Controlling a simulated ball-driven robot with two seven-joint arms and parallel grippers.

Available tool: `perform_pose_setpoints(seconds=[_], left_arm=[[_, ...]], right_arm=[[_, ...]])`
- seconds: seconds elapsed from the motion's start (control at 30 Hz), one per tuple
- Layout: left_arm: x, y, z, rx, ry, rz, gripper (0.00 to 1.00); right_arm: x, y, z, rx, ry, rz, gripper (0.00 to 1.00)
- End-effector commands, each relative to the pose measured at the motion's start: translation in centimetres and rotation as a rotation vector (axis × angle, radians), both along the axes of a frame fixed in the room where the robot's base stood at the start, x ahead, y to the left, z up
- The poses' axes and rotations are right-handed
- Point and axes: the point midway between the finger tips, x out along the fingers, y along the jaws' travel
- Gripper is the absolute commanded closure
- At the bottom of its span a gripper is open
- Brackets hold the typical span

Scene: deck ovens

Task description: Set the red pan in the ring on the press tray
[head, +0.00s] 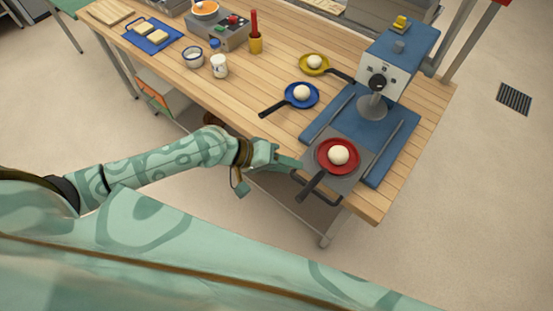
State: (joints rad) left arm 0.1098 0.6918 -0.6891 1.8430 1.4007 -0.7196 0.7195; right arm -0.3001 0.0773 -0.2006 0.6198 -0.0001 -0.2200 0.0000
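The red pan (323,168) with a dark handle sits over the grey press tray (350,182), with a white dough ball (338,155) in it. Its handle points toward the lower left, past the tray's front edge. The ring is not visible; I cannot tell whether the pan sits inside it. The tray is out in front of the blue and white press (377,82). My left gripper (294,164) is just left of the tray and pan, apart from the pan's handle. Whether its fingers are open or shut is unclear. My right gripper is out of view.
A blue pan (314,104) and a yellow pan (325,68), each with a dough ball, stand left of the press.

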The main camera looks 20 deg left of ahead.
Motion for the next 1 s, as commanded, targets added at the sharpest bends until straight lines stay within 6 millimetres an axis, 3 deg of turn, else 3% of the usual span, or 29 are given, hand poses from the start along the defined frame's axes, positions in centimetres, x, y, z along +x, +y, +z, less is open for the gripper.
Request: perform_pose_setpoints(seconds=[0.1,0.3,0.47,0.57,0.67,0.77,0.8,0.87,0.9,0.97,1.0], left_arm=[[-0.7,1.5,1.1,0.001,0.0,0.0,0.6],[-1.2,2.4,1.8,-0.001,0.0,0.0,0.6],[-1.2,2.4,1.8,-0.001,0.0,0.0,0.6],[-0.5,3.1,0.6,0.025,-0.017,0.023,0.6],[1.2,5.7,-4.0,0.136,-0.074,0.096,0.6],[1.1,10.5,-12.7,0.363,-0.127,0.169,0.6],[-0.4,12.6,-16.7,0.475,-0.13,0.174,0.6],[-4.3,15.0,-22.4,0.637,-0.111,0.142,0.6],[-7.6,16.1,-25.6,0.728,-0.088,0.099,0.6],[-13.0,16.8,-29.6,0.837,-0.048,0.01,0.6],[-16.6,16.8,-31.6,0.89,-0.02,-0.056,0.6]], right_arm=[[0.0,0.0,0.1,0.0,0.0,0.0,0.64],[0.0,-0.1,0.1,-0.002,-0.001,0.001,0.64],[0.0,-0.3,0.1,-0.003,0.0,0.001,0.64],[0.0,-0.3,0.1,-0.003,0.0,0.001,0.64],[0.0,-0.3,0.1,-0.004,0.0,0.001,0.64],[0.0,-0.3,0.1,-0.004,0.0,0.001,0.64],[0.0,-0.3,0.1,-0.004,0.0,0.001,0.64],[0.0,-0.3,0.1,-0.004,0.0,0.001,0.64],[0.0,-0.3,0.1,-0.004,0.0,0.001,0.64],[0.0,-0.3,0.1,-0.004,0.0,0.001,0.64],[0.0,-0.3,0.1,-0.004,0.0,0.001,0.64]])
